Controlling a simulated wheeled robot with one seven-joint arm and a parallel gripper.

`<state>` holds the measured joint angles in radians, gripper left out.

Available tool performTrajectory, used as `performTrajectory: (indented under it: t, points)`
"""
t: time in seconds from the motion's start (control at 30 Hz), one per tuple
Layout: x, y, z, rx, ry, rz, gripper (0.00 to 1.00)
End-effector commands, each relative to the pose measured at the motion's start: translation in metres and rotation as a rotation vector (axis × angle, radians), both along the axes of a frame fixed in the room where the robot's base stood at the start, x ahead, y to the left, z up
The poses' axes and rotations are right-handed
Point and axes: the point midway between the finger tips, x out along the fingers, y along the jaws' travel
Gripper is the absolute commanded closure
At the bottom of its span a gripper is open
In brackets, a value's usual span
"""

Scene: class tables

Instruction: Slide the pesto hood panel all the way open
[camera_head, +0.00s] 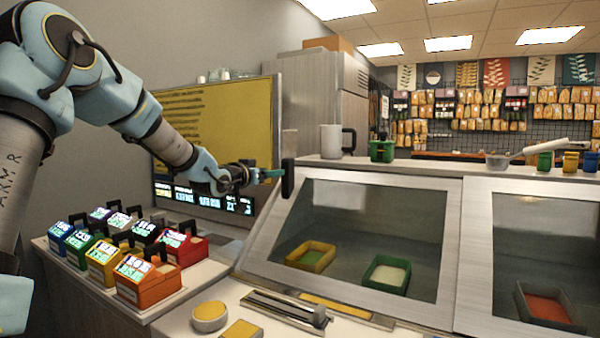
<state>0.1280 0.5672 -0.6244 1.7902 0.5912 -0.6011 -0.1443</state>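A slanted glass hood panel (375,225) with a pale metal frame covers the left part of the counter; no label naming it pesto is readable. Behind its glass are a yellow tray with green contents (310,257) and a green tray with white contents (387,274). An upright black handle (288,180) stands at the panel's upper left corner. My gripper (272,174) reaches in from the left, with its teal fingertips just left of the handle. I cannot tell whether they touch it, or how far apart the fingers are.
A second glass panel (545,232) adjoins on the right, with a dark tray of red contents (546,306) behind it. A white mug (336,141) and green container (382,150) stand on the ledge. Several coloured boxes (148,280) sit below my arm. A metal slider (285,305) lies in front.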

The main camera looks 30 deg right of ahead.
Motion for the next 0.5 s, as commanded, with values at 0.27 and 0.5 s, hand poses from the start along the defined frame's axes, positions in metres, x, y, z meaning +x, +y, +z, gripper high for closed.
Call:
performTrajectory:
  t: [0.27, 0.5]
  points:
    - [0.008, -0.033, 0.016, -0.059, -0.029, -0.033, 0.38]
    - [0.03, -0.072, 0.016, -0.057, -0.028, -0.031, 0.38]
